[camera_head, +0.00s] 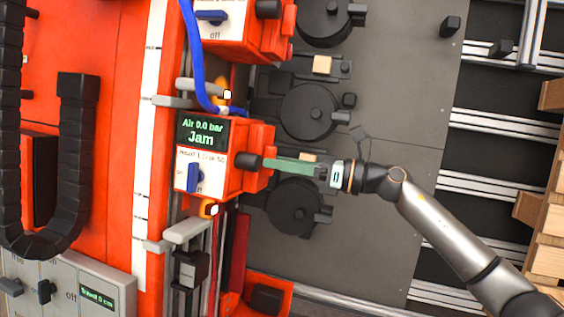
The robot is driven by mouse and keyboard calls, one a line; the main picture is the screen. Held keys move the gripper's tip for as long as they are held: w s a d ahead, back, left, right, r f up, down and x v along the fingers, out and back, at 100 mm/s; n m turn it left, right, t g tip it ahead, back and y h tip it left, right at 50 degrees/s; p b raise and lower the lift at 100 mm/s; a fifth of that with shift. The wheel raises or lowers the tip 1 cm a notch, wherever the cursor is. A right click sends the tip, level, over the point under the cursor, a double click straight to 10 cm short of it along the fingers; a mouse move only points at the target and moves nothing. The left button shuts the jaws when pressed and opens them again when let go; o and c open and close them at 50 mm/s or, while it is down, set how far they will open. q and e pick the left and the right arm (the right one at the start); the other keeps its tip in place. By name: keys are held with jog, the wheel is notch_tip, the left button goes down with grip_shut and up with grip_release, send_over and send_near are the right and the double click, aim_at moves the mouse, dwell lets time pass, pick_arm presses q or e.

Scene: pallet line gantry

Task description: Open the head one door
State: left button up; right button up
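An orange head unit (257,137) sits at the middle left. Its dark display (202,132) reads "Air 0.0 bar" and "Jam". Below the display is a white panel with a blue switch (194,178); its small label is too fine to read surely. A black knob (247,160) sticks out of the unit's right side. My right gripper (268,163) comes in from the right, its green fingers reaching to this knob. The fingers overlap in this view, so I cannot tell whether they grip it. No open door shows on the unit. My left gripper is not in view.
A similar orange unit (240,28) stands above, with a blue hose (196,62) running down from it. Black round parts (310,112) sit on the grey plate. A grey control box (75,285) is at lower left. Wooden pallets (548,255) are at right.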

grip_shut()
dwell(1.3)
